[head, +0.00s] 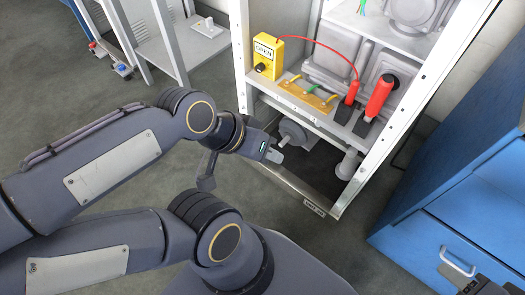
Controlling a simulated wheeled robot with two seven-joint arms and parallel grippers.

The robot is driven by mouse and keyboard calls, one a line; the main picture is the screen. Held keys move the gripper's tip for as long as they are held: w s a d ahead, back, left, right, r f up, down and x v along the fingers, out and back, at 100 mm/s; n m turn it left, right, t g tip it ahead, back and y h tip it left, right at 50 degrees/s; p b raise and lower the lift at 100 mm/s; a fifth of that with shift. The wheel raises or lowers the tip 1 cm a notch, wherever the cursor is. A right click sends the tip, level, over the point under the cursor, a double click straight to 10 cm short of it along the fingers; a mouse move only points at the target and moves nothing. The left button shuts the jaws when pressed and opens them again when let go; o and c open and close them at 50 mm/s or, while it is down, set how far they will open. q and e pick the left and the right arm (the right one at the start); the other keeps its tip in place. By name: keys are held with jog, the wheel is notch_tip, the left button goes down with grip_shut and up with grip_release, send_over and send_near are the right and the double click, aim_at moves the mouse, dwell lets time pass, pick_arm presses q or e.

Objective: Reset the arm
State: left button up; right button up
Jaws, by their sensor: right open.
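My left arm comes in from the left, bent at the elbow. Its gripper (272,153) hangs in front of the white-framed cabinet's lower opening; I see nothing held in it, and its finger gap is too small to make out. Part of my right gripper (474,285) shows at the bottom right edge, in front of the blue cabinet; it is open and mostly cut off by the picture edge. The white-framed cabinet (243,60) holds a yellow box marked OPEN (264,58), with a red cable running to a red-handled part (347,103). A larger red handle (378,97) stands beside it.
A blue cabinet (440,205) with a drawer handle (458,262) stands at the right. A grey frame with a shelf (195,45) stands at the upper left. The cabinet's white front posts are near my left gripper. Grey floor lies open between.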

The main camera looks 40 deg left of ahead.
pick_arm(q)
jog(key=shift+s+a+f, duration=0.1)
jog(key=shift+s+a, duration=0.1)
jog(key=shift+s, duration=0.1)
notch_tip(320, 180, up, 31)
jog(key=p, duration=3.1)
